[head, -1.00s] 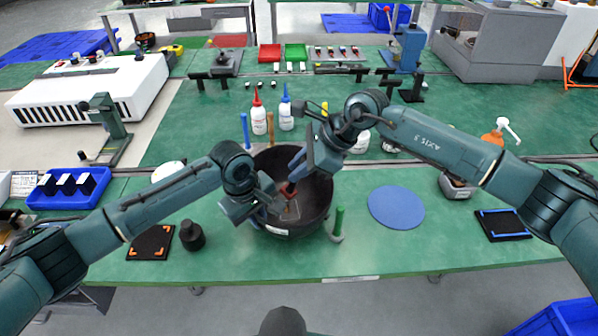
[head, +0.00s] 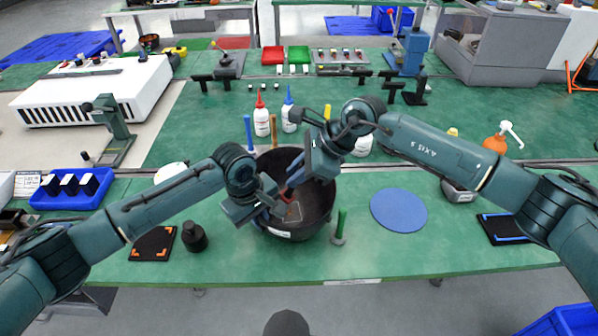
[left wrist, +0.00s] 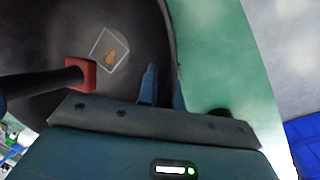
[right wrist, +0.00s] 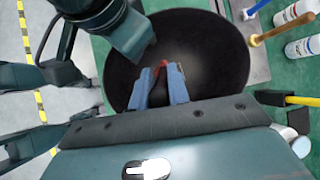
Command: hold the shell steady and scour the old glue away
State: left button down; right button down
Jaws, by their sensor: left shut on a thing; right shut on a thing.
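The shell is a dark round bowl (head: 318,212) on the green bench. My left gripper (head: 266,208) is shut on its near left rim; in the left wrist view its blue fingers (left wrist: 162,88) straddle the wall. Inside, a pale square outline surrounds an orange-brown glue patch (left wrist: 109,57). My right gripper (head: 298,178) is over the bowl, shut on the dark handle of a scouring tool (right wrist: 160,90). The tool's red head (left wrist: 82,74) is inside the bowl, beside the outlined square. I cannot tell whether it touches the wall.
A green-handled peg (head: 340,225) stands close right of the bowl, and a blue disc (head: 398,210) lies further right. Red-capped (head: 261,118) and blue-capped (head: 289,115) bottles stand behind. A black weight (head: 194,236) and dark mat (head: 153,243) lie at the left.

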aim_at(292, 201)
dwell(0.3)
jog(key=shift+a+r, duration=0.1)
jog(key=shift+r, duration=0.3)
jog(key=shift+f, duration=3.2)
jog(key=shift+w+f, duration=0.25)
jog(key=shift+f, duration=0.5)
jog(key=shift+w, duration=2.8)
jog(key=shift+s+f, duration=0.1)
jog(key=shift+s, duration=3)
jog(key=shift+r, duration=4.1)
jog(key=shift+w, duration=0.15)
